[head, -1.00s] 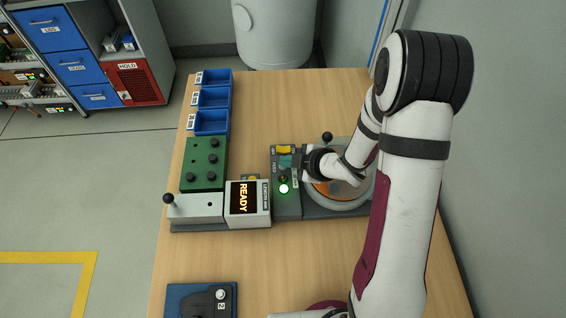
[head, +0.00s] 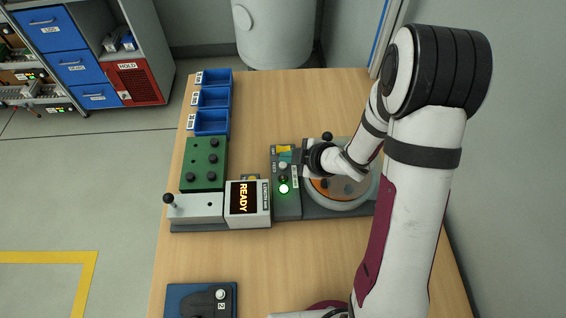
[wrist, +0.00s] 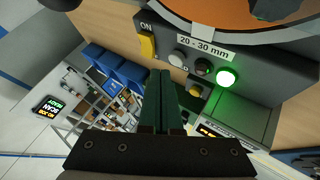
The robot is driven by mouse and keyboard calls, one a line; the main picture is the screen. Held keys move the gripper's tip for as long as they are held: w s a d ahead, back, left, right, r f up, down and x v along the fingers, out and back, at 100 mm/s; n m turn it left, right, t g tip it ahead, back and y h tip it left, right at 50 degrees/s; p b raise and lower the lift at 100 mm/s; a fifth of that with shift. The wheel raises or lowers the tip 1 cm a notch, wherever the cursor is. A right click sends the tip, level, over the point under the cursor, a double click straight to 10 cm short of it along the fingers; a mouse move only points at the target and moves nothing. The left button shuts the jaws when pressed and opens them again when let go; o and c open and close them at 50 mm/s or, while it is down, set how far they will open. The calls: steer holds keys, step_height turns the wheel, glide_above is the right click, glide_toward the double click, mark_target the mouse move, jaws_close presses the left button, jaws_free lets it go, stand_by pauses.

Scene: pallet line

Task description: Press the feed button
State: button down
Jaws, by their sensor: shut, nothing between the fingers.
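The control panel (head: 287,208) is a dark grey box on the table. In the wrist view it carries a grey round button (wrist: 177,58) whose partly hidden label ends in "D"; it looks like the feed button. It sits between a yellow ON switch (wrist: 147,45) and a dark reddish lamp (wrist: 203,67). A lit green lamp (wrist: 225,78) follows at the right. My gripper (wrist: 161,73) is shut and empty, its green fingertips just beside the grey button. I cannot tell if they touch. In the head view my gripper (head: 288,155) is over the panel's far end.
A round bowl feeder (head: 345,204) with an orange inside stands right of the panel, under my wrist. A display (head: 243,198) reading READY stands left. A green block (head: 203,163) and several blue bins (head: 211,122) are further left.

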steer(key=shift+r, duration=2.4)
steer(key=s+d+r+m+h, duration=0.3)
steer(key=d+r+m+h, duration=0.4)
steer(key=d+m, duration=0.35)
steer(key=s+d+r+m+g+h, duration=0.1)
steer(key=s+d+m+g+h, duration=0.1)
steer(key=s+m, duration=0.3)
steer(key=s+a+r+m+g+y, duration=0.1)
steer(key=s+a+m+g+y, duration=0.1)
steer(key=s+a, duration=0.3)
steer(key=s+a+r+m+g+y, duration=0.1)
steer(key=s+a+m+g+y, duration=0.1)
steer(key=s, duration=1.2)
steer(key=a+m+g, duration=0.1)
steer(key=a+m, duration=0.1)
steer(key=m, duration=0.1)
steer(key=shift+s+a+r+y, duration=0.2)
steer(key=shift+a+y, duration=0.1)
steer(key=shift+a, duration=0.05)
steer(key=shift+m, duration=0.25)
